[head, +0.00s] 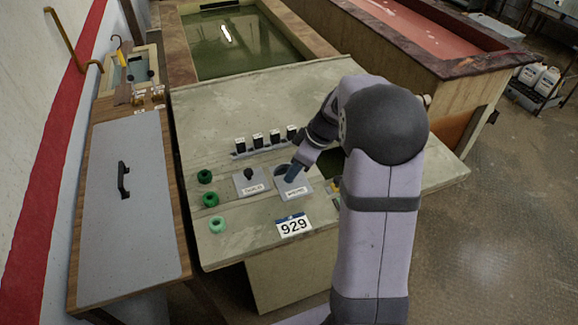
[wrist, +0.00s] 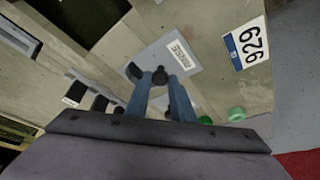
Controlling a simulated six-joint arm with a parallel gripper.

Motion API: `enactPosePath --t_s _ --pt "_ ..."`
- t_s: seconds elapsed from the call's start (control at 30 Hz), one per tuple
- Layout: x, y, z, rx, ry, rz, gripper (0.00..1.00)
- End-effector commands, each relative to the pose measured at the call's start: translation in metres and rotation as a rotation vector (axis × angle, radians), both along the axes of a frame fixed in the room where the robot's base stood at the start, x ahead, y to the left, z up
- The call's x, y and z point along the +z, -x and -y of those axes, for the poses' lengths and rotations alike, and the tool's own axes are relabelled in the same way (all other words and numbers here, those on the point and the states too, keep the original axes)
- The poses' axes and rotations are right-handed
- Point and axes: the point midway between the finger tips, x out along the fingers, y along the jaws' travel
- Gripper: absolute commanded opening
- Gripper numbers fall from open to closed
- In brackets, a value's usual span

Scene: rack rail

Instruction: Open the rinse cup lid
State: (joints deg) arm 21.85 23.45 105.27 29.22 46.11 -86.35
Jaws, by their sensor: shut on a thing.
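The rinse plate (wrist: 185,47) is a grey square with a white label; in the head view it shows (head: 294,190) right of a similar plate. My gripper (head: 291,175) reaches down over it from the upper right. In the wrist view, its two blue fingers (wrist: 160,80) are shut on a small dark knob (wrist: 159,74), which I take to be the rinse cup lid's knob. A dark round patch (wrist: 133,71) shows beside the fingers; I cannot tell whether it is the cup's opening. The lid's body is mostly hidden by the fingers.
A second labelled plate with a black knob (head: 248,175) lies just left. Several black-and-white blocks (head: 258,140) stand in a row behind. Green rings (head: 211,199) line the left side. A 929 sign (head: 294,225) lies in front. The bench's back left is clear.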

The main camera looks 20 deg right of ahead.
Motion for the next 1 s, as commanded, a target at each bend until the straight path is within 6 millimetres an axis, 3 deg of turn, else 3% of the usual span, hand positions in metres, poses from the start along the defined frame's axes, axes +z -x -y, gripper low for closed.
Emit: enactPosePath --t_s 0.2,0.57,0.6,0.63,1.0 --pt "-0.001 0.023 0.001 0.0 0.004 0.005 0.0" --pt "0.001 0.025 0.0 0.0 0.002 0.005 0.0" --pt "0.001 0.025 0.001 0.0 0.002 0.005 0.31" --pt "0.001 0.025 0.0 0.0 0.002 0.005 0.38" --pt "0.002 0.026 0.001 0.0 0.002 0.005 0.4"
